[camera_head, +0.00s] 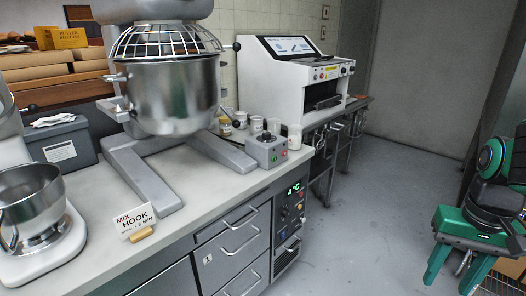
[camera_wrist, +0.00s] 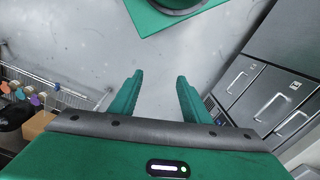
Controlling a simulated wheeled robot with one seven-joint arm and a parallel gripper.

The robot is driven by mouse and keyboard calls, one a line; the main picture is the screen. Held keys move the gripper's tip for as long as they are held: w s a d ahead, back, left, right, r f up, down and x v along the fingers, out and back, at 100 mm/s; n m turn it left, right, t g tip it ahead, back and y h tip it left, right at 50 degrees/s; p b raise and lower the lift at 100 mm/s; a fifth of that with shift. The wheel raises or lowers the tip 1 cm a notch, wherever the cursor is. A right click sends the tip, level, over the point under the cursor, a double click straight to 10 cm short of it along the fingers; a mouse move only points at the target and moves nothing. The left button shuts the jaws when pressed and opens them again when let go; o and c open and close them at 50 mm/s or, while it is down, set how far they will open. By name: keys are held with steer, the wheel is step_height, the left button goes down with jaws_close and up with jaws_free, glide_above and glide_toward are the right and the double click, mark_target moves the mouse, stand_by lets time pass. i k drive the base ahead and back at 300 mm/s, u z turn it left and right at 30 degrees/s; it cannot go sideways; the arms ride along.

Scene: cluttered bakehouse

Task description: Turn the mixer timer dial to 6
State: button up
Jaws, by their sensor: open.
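The large mixer stands on the bench with its steel bowl (camera_head: 172,95) under a wire guard. A grey control box (camera_head: 266,152) sits on the bench by the mixer's right foot, near the front edge. It has a dark knob (camera_head: 266,136) on top and red and green buttons on its front. The knob's markings and setting are too small to read. My gripper (camera_head: 453,280) is at the far right, low over the floor and well away from the box. Its fingers are apart and empty in the wrist view (camera_wrist: 160,82), which does not show the box.
A card reading MIX HOOK (camera_head: 134,220) stands on the bench at the front. A small mixer bowl (camera_head: 30,202) is at the left. A white machine (camera_head: 292,78) stands beyond the control box, with several cups between. The floor (camera_head: 370,200) between bench and arm is clear.

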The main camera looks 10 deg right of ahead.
mark_target(266, 136)
steer(key=u, duration=0.25)
steer(key=i, duration=1.2)
steer(key=z, duration=0.7)
